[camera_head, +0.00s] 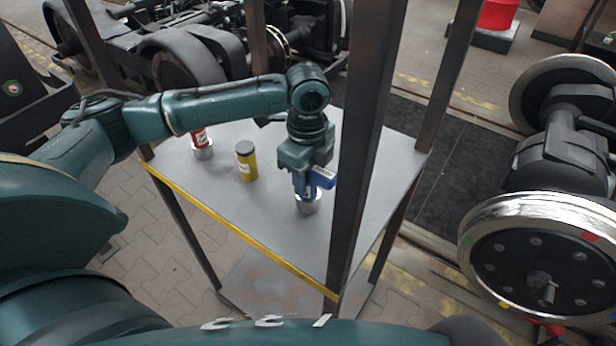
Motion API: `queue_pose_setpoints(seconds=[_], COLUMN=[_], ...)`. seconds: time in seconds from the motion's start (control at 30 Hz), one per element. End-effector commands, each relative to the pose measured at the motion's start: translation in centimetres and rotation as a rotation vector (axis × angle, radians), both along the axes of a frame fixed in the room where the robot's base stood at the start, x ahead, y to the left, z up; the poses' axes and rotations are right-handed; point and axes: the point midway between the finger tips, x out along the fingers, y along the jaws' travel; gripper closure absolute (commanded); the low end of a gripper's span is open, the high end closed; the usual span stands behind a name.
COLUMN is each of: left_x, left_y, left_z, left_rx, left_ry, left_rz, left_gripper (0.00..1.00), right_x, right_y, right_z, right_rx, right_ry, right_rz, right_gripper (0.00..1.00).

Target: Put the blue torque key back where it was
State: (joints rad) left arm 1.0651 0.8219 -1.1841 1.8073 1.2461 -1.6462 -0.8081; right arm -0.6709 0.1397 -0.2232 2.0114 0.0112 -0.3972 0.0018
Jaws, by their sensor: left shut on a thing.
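The blue torque key (322,179) is a blue body over a silver round base, upright on or just above the grey shelf (225,198); I cannot tell whether its base touches. My left gripper (306,182) comes down from above and is shut on the blue torque key, hiding part of it. My right gripper is not in this view.
A yellow can (247,165) with a dark lid and a red item (201,141) with a silver base stand left on the shelf. A dark upright post (362,150) rises close right of the key. A wheelset (540,255) stands at right. The front shelf is clear.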

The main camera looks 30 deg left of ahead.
Motion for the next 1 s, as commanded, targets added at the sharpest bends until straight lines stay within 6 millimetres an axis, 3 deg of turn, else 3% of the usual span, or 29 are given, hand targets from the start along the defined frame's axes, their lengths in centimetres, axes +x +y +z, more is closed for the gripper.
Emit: queue_pose_setpoints(seconds=[0.43, 0.47, 0.73, 1.0], left_x=[0.05, 0.02, 0.02, 0.03], left_y=[-0.05, -0.04, -0.04, -0.02], left_z=[-0.85, -1.00, -0.98, -0.80], left_rx=[-0.001, 0.000, 0.000, 0.000], left_ry=[-0.003, -0.001, -0.001, -0.002], left_rz=[-0.001, -0.001, -0.001, -0.001], left_gripper=[1.00, 0.63, 0.42, 0.42], right_x=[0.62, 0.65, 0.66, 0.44], right_y=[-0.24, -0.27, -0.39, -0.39], right_z=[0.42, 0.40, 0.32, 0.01], right_rx=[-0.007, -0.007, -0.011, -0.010], right_ry=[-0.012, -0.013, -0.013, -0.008], right_rz=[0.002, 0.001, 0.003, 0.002], right_gripper=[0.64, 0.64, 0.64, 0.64])
